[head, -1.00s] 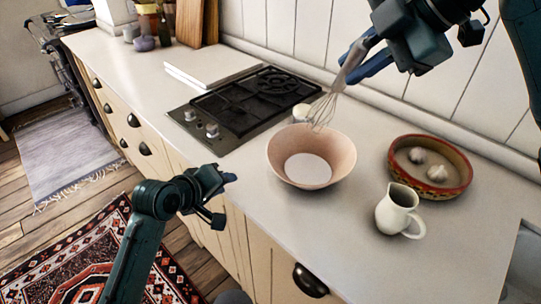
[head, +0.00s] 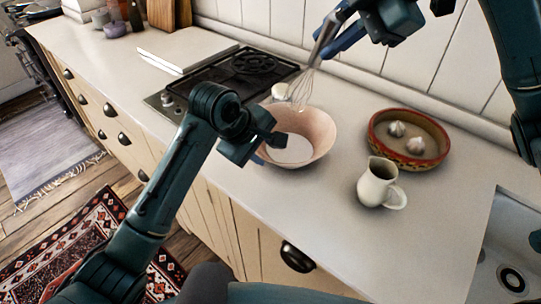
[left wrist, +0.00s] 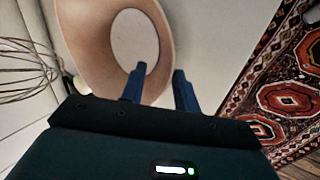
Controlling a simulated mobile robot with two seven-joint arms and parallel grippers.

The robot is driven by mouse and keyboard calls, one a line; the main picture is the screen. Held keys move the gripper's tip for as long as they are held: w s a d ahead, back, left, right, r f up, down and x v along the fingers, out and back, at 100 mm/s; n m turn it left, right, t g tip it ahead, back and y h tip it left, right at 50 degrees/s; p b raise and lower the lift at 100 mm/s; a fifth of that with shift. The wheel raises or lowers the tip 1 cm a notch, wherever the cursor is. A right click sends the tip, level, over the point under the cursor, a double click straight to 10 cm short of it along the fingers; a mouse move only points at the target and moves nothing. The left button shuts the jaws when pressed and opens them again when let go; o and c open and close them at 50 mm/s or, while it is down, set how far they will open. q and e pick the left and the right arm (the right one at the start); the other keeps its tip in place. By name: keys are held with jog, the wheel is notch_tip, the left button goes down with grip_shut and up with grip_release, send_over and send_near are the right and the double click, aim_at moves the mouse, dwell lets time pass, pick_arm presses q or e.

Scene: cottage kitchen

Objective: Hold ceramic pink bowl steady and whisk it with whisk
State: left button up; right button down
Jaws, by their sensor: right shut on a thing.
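The pink ceramic bowl (head: 318,130) stands upright on the counter in front of the hob. My left gripper (head: 264,154) is at the bowl's near left side, with its fingers apart. In the left wrist view, the bowl's rim (left wrist: 163,40) passes between the two fingertips (left wrist: 158,85); I cannot tell whether they touch it. My right gripper (head: 338,38) is shut on the handle of the metal whisk (head: 302,86). The whisk hangs tilted, wires down, at the bowl's far rim; its wires also show in the left wrist view (left wrist: 25,70).
A red-rimmed dish (head: 408,160) with garlic bulbs (head: 415,145) and a cream jug (head: 380,184) stand right of the bowl. The gas hob (head: 230,78) lies behind left, a small white pot (head: 280,91) behind the bowl. A sink (head: 512,235) is at far right.

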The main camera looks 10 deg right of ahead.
aim_at(272, 159)
pick_arm(q)
jog(key=x, duration=0.5)
jog(key=shift+w+d+f, duration=0.1)
jog(key=shift+d+f, duration=0.05)
jog(key=shift+f, duration=0.2)
grip_shut()
jog(key=shift+f, duration=0.1)
dwell(1.2)
